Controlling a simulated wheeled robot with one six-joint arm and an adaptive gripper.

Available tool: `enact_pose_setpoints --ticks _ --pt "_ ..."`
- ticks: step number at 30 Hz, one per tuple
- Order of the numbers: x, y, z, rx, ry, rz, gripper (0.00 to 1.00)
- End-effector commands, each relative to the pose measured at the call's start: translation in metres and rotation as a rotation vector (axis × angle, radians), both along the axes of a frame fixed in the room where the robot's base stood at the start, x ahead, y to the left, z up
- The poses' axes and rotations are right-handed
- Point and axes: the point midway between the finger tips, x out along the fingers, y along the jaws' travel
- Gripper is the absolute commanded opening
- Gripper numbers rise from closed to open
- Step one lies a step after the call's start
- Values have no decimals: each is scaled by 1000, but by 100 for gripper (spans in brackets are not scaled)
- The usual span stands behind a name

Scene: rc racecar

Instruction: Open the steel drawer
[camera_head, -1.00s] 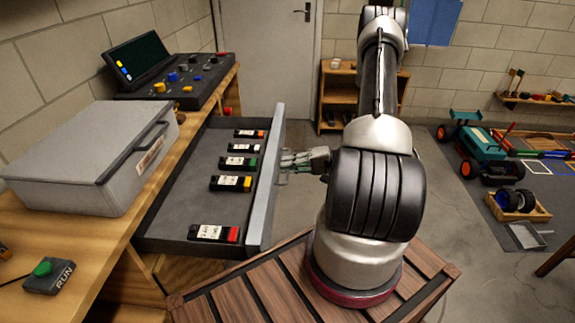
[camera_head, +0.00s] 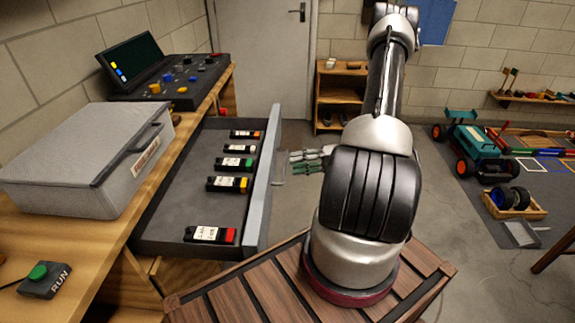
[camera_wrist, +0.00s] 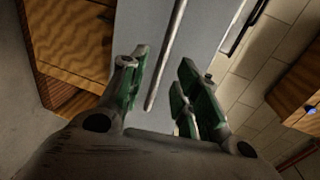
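The steel drawer (camera_head: 262,190) stands pulled well out of the wooden bench in the head view. Several black cartridges with coloured ends, such as the red-ended one (camera_head: 210,235), lie inside it. Its handle (camera_head: 279,168) is on the outer face of the front panel. My gripper (camera_head: 291,162) is just right of the handle, its green-padded fingers pointing at it. In the wrist view the fingers (camera_wrist: 163,70) are spread apart, with the bar handle (camera_wrist: 166,58) showing between and beyond them against the grey front. The fingers hold nothing; exact clearance from the bar is hard to judge.
A grey case (camera_head: 85,165), a control console (camera_head: 165,75) and a RUN button box (camera_head: 45,280) are on the bench (camera_head: 60,240). A wooden shelf (camera_head: 337,95) stands behind. The floor right of the drawer front is clear up to my base.

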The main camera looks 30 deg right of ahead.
Motion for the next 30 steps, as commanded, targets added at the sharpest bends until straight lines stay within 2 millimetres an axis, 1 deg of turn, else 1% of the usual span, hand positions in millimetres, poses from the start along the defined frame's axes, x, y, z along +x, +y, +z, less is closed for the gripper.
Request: enact_pose_setpoints --ticks 1,3,6,10,15,30 --pt "-6 -11 3 -2 -2 -5 32" --pt "-15 -23 6 -2 -2 -5 32" --pt "-27 -38 9 -2 -1 -3 32" --pt "-36 -51 13 0 -2 -2 32" --pt "-41 -57 14 -1 -1 0 32" --pt "-41 -57 14 0 0 0 32"
